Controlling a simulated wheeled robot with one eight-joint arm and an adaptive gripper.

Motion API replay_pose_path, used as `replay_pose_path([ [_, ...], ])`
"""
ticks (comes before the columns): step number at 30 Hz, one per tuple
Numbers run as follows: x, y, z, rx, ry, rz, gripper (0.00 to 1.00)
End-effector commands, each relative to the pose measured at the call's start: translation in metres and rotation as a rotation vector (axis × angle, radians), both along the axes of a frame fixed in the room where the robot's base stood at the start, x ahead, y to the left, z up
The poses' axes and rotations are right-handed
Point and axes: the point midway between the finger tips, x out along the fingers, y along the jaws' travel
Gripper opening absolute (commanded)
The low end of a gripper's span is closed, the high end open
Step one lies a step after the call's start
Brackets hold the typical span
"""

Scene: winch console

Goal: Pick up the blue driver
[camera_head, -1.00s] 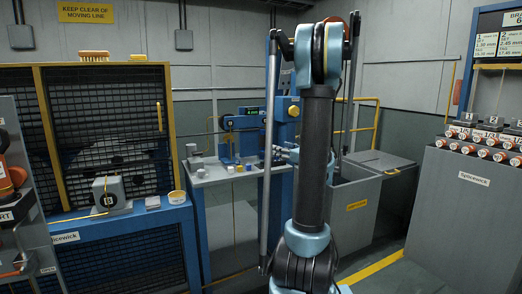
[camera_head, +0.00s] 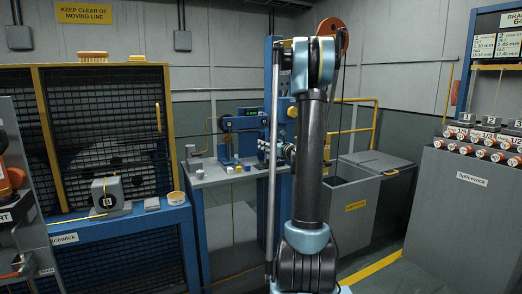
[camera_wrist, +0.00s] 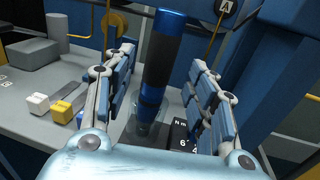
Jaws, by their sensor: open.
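The blue driver (camera_wrist: 166,50) stands nearly upright in the wrist view, a dark blue cylinder with black bands. Its lower end is at a clear, cup-like holder (camera_wrist: 148,128) on the grey bench. My gripper (camera_wrist: 161,62) is open, with one jointed finger on each side of the driver. I see space between the fingers and the driver. In the head view my gripper (camera_head: 276,150) is small at the bench, partly behind my arm, and I cannot make out the driver there.
White (camera_wrist: 37,104) and yellow (camera_wrist: 61,112) cubes sit on the bench left of my gripper, with a grey block (camera_wrist: 32,52) behind. A blue upright (camera_wrist: 265,65) stands close on the right. A dark numbered plate (camera_wrist: 184,138) lies near the right finger.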

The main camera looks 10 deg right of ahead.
Motion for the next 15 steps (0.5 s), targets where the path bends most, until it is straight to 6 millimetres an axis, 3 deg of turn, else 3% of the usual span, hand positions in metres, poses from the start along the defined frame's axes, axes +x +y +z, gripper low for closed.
replay_pose_path([
  [5,0.007,0.004,0.001,0.000,0.000,0.000,0.52],
  [15,0.043,0.024,0.006,0.000,0.000,0.001,0.52],
])
